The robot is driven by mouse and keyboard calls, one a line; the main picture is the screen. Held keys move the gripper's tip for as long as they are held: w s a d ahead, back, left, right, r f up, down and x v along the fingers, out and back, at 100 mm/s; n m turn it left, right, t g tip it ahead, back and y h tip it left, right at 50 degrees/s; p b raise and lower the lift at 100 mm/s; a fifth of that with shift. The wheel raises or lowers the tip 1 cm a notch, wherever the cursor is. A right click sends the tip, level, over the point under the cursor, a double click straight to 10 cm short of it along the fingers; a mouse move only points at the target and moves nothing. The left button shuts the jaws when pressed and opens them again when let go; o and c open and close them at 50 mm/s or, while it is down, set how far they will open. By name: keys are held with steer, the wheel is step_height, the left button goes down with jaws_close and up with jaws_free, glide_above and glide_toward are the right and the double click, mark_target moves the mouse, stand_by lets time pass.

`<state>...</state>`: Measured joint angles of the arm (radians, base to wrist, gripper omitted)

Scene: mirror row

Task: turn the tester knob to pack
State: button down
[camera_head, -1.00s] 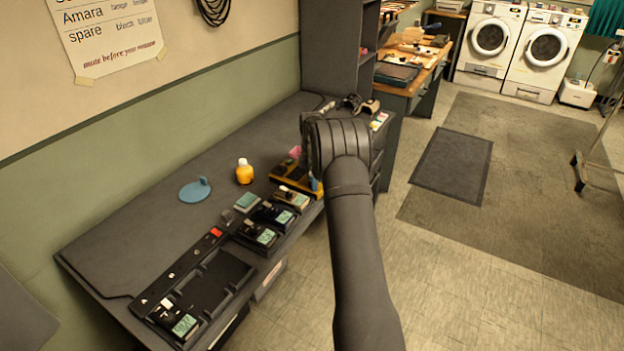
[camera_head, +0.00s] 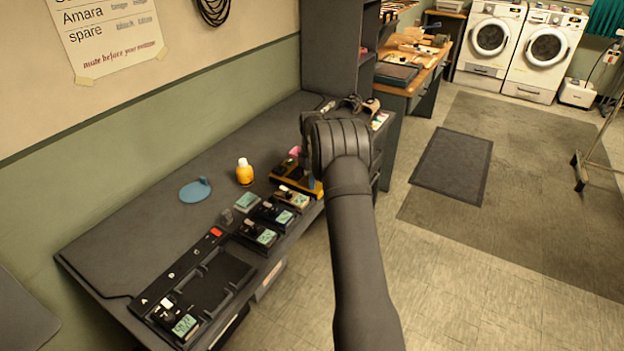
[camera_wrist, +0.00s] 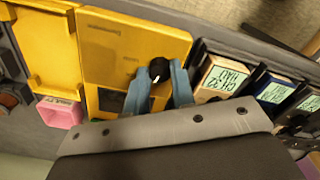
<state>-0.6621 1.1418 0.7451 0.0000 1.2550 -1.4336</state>
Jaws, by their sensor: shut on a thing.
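The yellow tester (camera_wrist: 137,40) lies under my gripper in the wrist view, and part of it (camera_head: 286,183) shows beside my arm in the head view. Its black round knob (camera_wrist: 160,68) carries a white mark. My gripper (camera_wrist: 160,80) has its two blue fingers on either side of the knob and is shut on it. In the head view my wrist hides the knob and most of the fingers. I cannot read any position labels around the knob, so the setting it points at cannot be told.
Several small units with green displays, such as one nearby (camera_wrist: 222,80), stand close beside the tester. A pink block (camera_wrist: 60,112) lies on its other side. A yellow bottle (camera_head: 244,172) and a blue disc (camera_head: 195,190) stand on the grey bench (camera_head: 130,240). A black tray (camera_head: 215,283) is further left.

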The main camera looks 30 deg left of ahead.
steer(key=m, duration=0.5)
steer(key=shift+m, duration=0.3)
stand_by(0.4)
steer(key=c, duration=1.2)
jaws_free()
steer(key=shift+r, duration=0.1)
step_height(320, 180, up, 17)
steer(key=shift+r, duration=0.15)
step_height(320, 180, down, 18)
steer(key=shift+r, duration=0.25)
